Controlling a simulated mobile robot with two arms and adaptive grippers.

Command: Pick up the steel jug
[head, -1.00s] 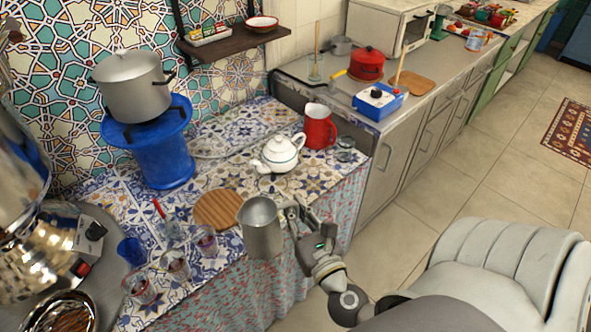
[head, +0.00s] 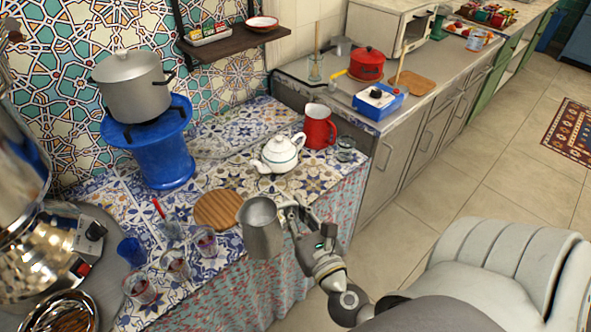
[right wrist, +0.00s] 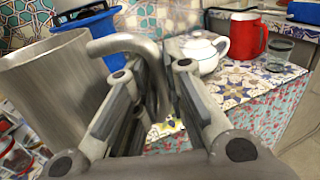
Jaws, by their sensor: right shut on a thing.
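The steel jug (head: 262,230) is a plain grey metal jug near the front edge of the tiled table in the head view. My right gripper (head: 290,212) is at its handle, on the jug's right side. In the right wrist view the jug's body (right wrist: 55,95) fills the left, and its curved handle (right wrist: 130,43) passes between the fingers of my right gripper (right wrist: 150,90), which is shut on it. The jug's base seems to be over or just past the table edge. My left gripper does not show.
A white teapot (head: 279,154) and a red jug (head: 319,127) stand behind. A round wooden board (head: 217,209) lies left of the steel jug. Glasses (head: 176,264) stand front left. A pot (head: 133,83) sits on a blue stand (head: 163,155).

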